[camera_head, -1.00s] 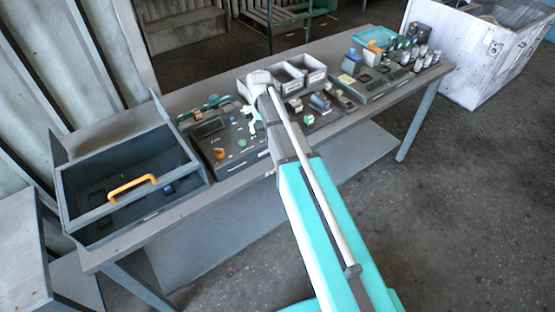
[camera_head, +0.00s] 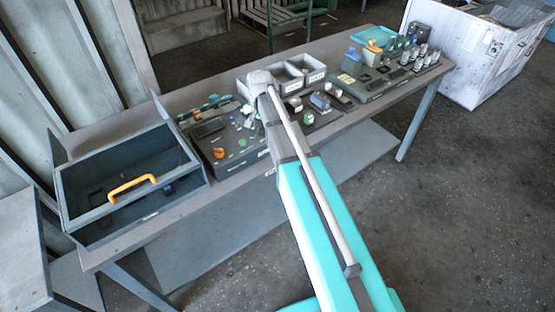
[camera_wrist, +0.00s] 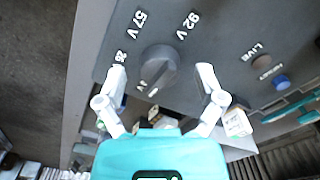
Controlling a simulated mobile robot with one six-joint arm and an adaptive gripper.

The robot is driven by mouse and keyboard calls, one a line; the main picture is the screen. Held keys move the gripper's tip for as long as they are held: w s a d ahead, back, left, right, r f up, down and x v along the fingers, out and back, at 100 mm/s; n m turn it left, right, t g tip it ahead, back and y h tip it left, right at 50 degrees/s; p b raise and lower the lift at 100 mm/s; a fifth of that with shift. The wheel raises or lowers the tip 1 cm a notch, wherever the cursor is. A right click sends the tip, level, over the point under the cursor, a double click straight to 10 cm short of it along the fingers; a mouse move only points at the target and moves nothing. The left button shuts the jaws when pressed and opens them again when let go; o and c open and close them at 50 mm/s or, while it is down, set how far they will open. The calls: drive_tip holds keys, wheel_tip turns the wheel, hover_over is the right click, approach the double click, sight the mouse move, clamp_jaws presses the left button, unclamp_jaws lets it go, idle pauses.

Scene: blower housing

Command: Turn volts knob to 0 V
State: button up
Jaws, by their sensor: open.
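The volts knob (camera_wrist: 158,68) is a round dark grey knob on a dark panel, seen in the wrist view. White labels "57 V" and "92 V" and a partly covered "28" stand around it. A white mark shows at its lower left edge; I cannot tell for certain whether it is the pointer or part of a label. My gripper (camera_wrist: 161,78) is open, with one white finger on each side of the knob and visible gaps between. In the head view the control panel (camera_head: 228,163) lies beside my wrist, and my arm hides part of it.
In the wrist view a blue button (camera_wrist: 282,82) and a "LIVE" label lie right of the knob, and a small white block (camera_wrist: 237,123) is near the right finger. In the head view an open grey bin (camera_head: 180,206) with an orange handle (camera_head: 131,188) stands left.

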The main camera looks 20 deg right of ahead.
sight(262, 127)
drive_tip(key=shift+m, duration=0.3)
drive_tip(key=shift+r+p, duration=0.4)
wheel_tip(262, 127, up, 13)
drive_tip(key=p, duration=1.3)
drive_tip(key=s+f+n+b, duration=0.4)
drive_tip(key=s, duration=0.6)
drive_tip(key=s+f+n+b, duration=0.3)
drive_tip(key=s+f+b, duration=0.1)
drive_tip(key=s, duration=0.6)
drive_tip(key=shift+s+a+f+n+b, duration=0.2)
drive_tip(key=shift+s+f+n+b, duration=0.1)
drive_tip(key=shift+s+n, duration=0.1)
idle(1.2)
